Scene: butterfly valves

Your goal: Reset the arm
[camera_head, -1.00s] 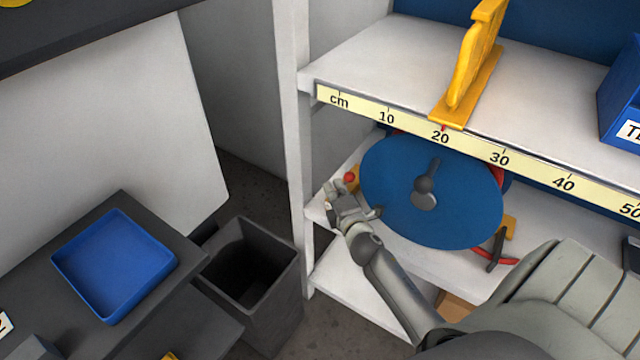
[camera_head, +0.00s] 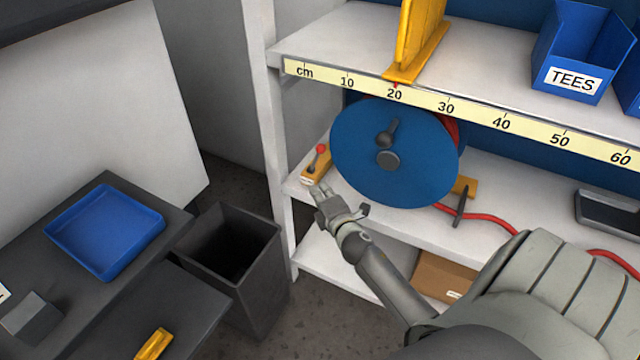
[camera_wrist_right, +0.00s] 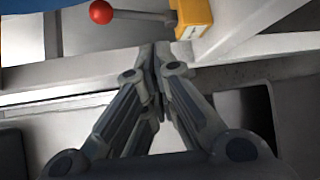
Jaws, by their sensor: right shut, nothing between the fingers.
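My right gripper (camera_head: 322,192) is shut and empty in front of the middle shelf, below and left of the blue disc. In the right wrist view its fingers (camera_wrist_right: 155,60) meet, with nothing between them. The blue disc (camera_head: 375,175) has a dark crank handle (camera_head: 390,132) and stands upright on the shelf. A yellow block with a red-knobbed lever (camera_head: 318,155) sits left of the disc, just beyond the fingertips and apart from them. Its red knob (camera_wrist_right: 101,11) shows at the top of the right wrist view. My left gripper is out of view.
A yellow upright piece (camera_head: 420,40) and a blue TEES bin (camera_head: 580,50) stand on the upper shelf, which has a cm scale (camera_head: 450,106). A dark waste bin (camera_head: 235,255) stands on the floor. A blue tray (camera_head: 105,232) lies on the dark bench. A red hose (camera_head: 490,220) runs along the shelf.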

